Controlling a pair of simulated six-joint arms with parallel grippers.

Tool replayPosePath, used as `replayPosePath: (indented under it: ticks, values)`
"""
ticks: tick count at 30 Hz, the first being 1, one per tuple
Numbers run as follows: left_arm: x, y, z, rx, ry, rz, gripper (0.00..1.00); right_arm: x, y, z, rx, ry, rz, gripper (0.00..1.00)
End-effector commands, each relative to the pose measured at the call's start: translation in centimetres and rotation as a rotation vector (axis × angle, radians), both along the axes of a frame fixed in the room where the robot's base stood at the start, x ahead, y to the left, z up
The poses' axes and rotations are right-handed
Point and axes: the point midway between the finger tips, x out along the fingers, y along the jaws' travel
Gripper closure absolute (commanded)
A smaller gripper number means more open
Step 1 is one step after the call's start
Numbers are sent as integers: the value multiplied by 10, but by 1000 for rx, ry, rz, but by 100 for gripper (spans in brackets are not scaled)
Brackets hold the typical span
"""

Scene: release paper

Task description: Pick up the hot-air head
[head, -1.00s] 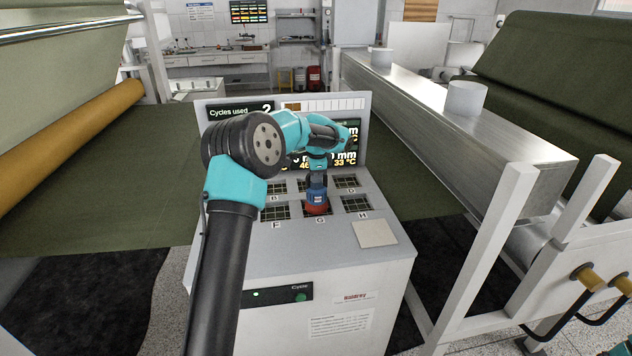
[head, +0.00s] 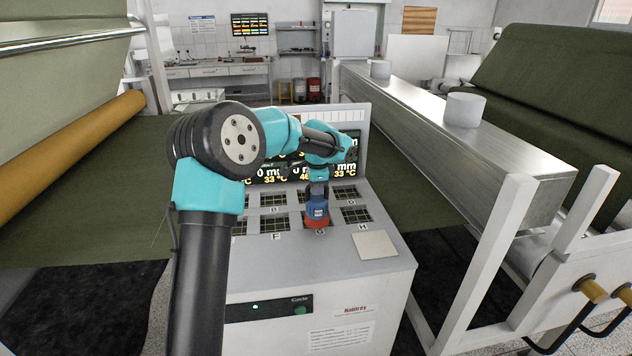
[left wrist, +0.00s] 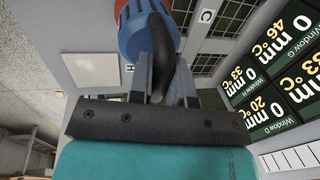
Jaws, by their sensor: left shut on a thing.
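The hot-air head (head: 317,211), a blue body with a red lower rim, is upright at window G on the front row of the console. My left gripper (head: 319,189) comes down over it from above and is shut on its upper part. In the left wrist view, the fingers (left wrist: 161,84) close around a dark curved part of the head (left wrist: 137,32). I cannot tell whether the red rim touches the console top. My right gripper is not in view.
The console (head: 300,258) has several gridded windows and a pale square plate (head: 374,244) at its right front. A display (head: 270,172) stands behind the windows. A metal beam (head: 450,135) runs along the right, and an orange roll (head: 70,160) lies left.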

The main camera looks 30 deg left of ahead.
Motion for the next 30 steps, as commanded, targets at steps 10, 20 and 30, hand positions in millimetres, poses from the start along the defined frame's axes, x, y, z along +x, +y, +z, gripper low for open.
replayPosePath:
  ticks: [10, 20, 30]
  values:
    - [-54, -33, 8, 0, -4, -1, 100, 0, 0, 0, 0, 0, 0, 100]
    - [-81, -49, 10, 0, -4, 1, 100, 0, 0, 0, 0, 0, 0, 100]
    - [-82, -51, 10, 0, -4, 1, 100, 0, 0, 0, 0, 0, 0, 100]
